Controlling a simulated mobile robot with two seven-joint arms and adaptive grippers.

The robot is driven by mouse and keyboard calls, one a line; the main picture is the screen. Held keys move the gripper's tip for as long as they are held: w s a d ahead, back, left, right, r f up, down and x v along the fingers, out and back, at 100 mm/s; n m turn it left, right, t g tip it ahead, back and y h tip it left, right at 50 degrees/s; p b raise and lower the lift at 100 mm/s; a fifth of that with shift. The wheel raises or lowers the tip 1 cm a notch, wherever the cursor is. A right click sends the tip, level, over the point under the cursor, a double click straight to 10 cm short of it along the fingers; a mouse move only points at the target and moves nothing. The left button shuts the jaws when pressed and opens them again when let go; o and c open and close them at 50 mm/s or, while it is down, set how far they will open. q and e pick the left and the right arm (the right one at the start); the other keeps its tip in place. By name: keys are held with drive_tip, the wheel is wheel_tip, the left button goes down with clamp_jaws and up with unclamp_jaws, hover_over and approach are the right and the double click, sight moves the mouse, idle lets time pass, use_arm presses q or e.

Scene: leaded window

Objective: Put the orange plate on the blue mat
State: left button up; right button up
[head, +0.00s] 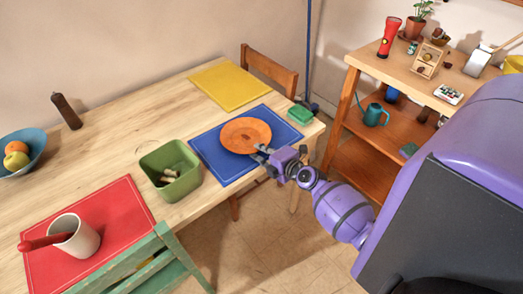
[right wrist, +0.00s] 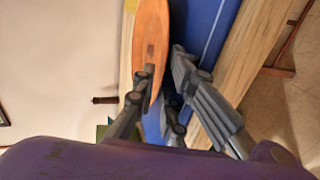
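The orange plate (head: 245,135) is over the blue mat (head: 212,157), inside its outline and towards its back right, and looks flat on it. My right gripper (head: 262,153) is at the plate's near right rim. In the right wrist view, the plate's rim (right wrist: 151,35) reaches between the two fingers of my right gripper (right wrist: 164,72). One finger overlaps the plate's face; the other is beside its far side with a narrow gap, over the blue mat (right wrist: 205,30). The fingers look apart, not clamped. My left gripper is not in view.
A green bin (head: 170,170) with small items stands left of the mat. A yellow mat (head: 229,86) lies behind and a green box (head: 300,114) at the right corner. Chairs stand at the table edges.

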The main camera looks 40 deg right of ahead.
drive_tip(key=shift+r, duration=0.25)
drive_tip(key=a+v, duration=0.1)
drive_tip(key=v, duration=1)
drive_tip(key=s+a+f+m+g, duration=0.2)
drive_tip(key=s+a+f+m, duration=0.2)
drive_tip(key=s, duration=0.5)
drive_tip(key=s+a+f+m+g, duration=0.2)
drive_tip(key=s+a+f+m, duration=0.3)
drive_tip(key=s+a+m, duration=0.2)
drive_tip(key=s+a+f+m+g+h, duration=0.1)
drive_tip(key=s+a+f+m, duration=0.4)
drive_tip(key=s, duration=0.6)
drive_tip(key=shift+s+a+f+m+g, duration=0.15)
drive_tip(key=shift+s+a+m+g, duration=0.2)
drive_tip(key=shift+m, duration=0.75)
